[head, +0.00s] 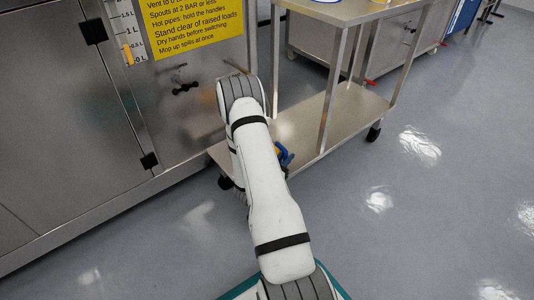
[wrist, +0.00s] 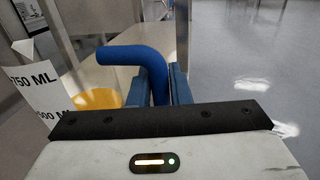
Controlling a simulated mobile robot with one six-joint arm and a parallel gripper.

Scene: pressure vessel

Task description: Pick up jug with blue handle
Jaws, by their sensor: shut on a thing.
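The jug (wrist: 38,88) is at the left of the wrist view, with black "750 ML" and "500 ML" marks on a white face and yellow (wrist: 97,98) showing inside or through it. Its thick, bent blue handle (wrist: 135,54) runs down between the two blue fingers of my gripper (wrist: 160,86). My gripper is shut on this handle. Much of the jug's lower part is hidden behind my gripper's body. In the head view my arm hides most of the jug; only a small blue part (head: 284,155) shows beside it, and I cannot tell whether it is finger or handle.
A steel trolley (head: 345,105) with a lower shelf and black casters stands just beyond my arm. A steel cabinet wall (head: 60,120) with a yellow sign (head: 195,25) and a black tap (head: 185,87) is at the left. The grey floor (head: 430,220) at the right is clear.

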